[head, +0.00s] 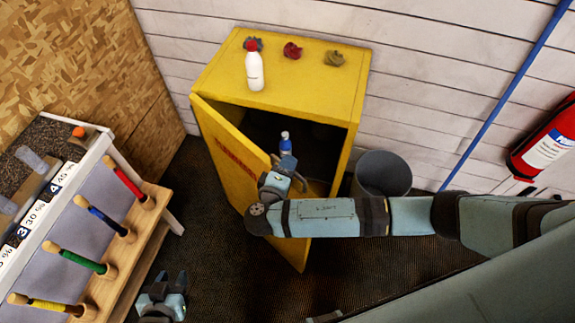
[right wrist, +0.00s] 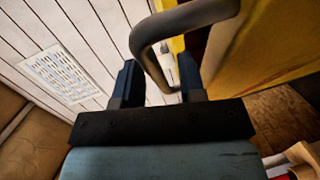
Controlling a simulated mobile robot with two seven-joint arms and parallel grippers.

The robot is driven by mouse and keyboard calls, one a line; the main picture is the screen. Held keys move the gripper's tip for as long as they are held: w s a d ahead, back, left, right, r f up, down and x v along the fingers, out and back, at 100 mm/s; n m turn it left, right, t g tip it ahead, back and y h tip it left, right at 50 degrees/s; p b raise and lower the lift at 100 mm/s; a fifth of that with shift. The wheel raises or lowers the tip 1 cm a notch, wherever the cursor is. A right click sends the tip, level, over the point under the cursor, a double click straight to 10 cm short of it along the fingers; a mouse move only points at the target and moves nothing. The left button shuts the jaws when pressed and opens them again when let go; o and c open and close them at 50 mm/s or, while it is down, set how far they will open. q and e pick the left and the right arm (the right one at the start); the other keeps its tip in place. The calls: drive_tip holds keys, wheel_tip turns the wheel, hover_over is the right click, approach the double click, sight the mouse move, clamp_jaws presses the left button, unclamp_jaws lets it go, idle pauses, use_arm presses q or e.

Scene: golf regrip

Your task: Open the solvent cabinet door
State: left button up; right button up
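The yellow solvent cabinet (head: 350,85) stands against the white wall. Its door (head: 228,165) is hinged on the left and stands partly open, with the dark inside showing. My right gripper (head: 287,163) is at the door's free edge. In the right wrist view the grey bar handle (right wrist: 150,55) runs between the fingers of my right gripper (right wrist: 160,85). The fingers are apart, with a gap beside the bar. My left gripper (head: 168,282) is low in the head view, away from the cabinet, with its fingers apart and nothing visible between them.
A rack of clubs (head: 105,215) is at left; dark floor lies between.

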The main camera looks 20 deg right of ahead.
drive_tip(key=shift+w, duration=0.1)
clamp_jaws()
drive_tip(key=shift+f, duration=0.1)
idle(0.3)
